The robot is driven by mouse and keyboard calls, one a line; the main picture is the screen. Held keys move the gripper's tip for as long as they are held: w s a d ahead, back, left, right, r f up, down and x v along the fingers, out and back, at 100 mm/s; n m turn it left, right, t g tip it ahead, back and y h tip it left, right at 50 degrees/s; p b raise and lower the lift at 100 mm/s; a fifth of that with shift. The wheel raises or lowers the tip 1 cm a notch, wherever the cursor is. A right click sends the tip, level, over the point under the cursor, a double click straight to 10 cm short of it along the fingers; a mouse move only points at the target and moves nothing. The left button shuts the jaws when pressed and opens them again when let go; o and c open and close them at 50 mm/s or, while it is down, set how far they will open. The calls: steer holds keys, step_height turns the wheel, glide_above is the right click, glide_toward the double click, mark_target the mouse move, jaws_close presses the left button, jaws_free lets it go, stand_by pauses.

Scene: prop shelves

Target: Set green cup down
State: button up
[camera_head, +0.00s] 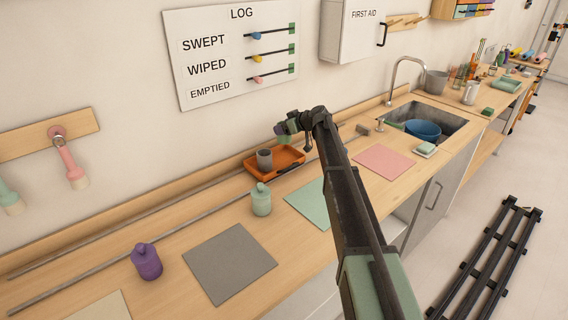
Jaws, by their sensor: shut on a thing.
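My arm reaches across the counter, and my gripper (297,121) is above the right end of an orange tray (291,170). A small green cup (283,138) is at the gripper's end, tilted and clear of the tray below. The fingers are small and partly hidden, so the exact grip on the cup is hard to make out.
A grey cup (264,158) stands in the tray. A mint lidded jar (261,200) and a purple one (146,261) stand nearer. Grey (229,262), mint (308,203) and pink (383,161) mats lie flat. A sink (452,122) is at right; the wall is close behind.

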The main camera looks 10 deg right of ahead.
step_height(320, 180, down, 9)
steer(key=b, duration=0.6)
steer(key=shift+r, duration=0.35)
steer(key=shift+f, duration=0.25)
steer(key=o, duration=1)
steer(key=shift+r, duration=0.1)
steer(key=shift+r, duration=0.3)
steer(key=p+v, duration=0.6)
steer(key=v, duration=0.6)
steer(key=shift+f, duration=0.2)
